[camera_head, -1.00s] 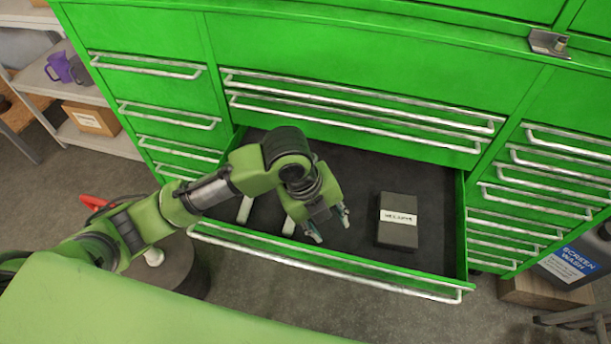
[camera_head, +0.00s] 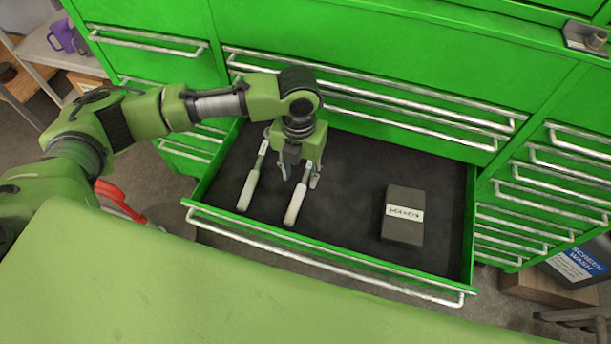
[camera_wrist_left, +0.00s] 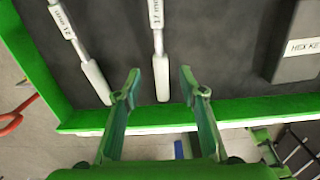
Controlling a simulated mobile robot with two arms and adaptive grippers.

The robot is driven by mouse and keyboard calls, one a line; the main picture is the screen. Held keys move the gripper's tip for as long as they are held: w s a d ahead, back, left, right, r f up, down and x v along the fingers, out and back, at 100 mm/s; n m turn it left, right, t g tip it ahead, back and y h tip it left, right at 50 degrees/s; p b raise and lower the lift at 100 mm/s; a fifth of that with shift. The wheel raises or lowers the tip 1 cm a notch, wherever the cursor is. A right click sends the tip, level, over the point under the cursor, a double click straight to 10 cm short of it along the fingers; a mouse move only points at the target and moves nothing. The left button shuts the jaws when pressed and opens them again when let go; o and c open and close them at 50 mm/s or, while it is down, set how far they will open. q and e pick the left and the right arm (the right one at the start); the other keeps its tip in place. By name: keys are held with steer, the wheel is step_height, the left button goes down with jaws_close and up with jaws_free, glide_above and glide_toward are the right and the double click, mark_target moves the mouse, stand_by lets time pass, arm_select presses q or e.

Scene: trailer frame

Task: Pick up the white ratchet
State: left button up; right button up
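Two white-handled tools lie side by side in the open green drawer (camera_head: 340,270). The left tool (camera_head: 249,188) shows a "21 mm" label in the left wrist view (camera_wrist_left: 96,80). The right tool (camera_head: 295,206) shows a "17 mm" label in the left wrist view (camera_wrist_left: 161,76). Which of them is the white ratchet I cannot tell. My left gripper (camera_head: 300,177) is open above the right tool; its fingers (camera_wrist_left: 160,82) appear on either side of that tool's handle in the wrist view. The gripper hides the right tool's far end. My right gripper is not in view.
The drawer's front handle (camera_head: 320,259) and the closed drawers' bars (camera_head: 370,100) stick out.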

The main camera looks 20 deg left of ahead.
mark_target(302, 185)
arm_select(q)
steer(key=shift+w+f+p, duration=0.2)
steer(key=shift+f, duration=1.4)
steer(key=shift+w+f+p, duration=0.15)
steer(key=shift+f, duration=1.4)
steer(key=shift+r, duration=0.1)
jaws_close()
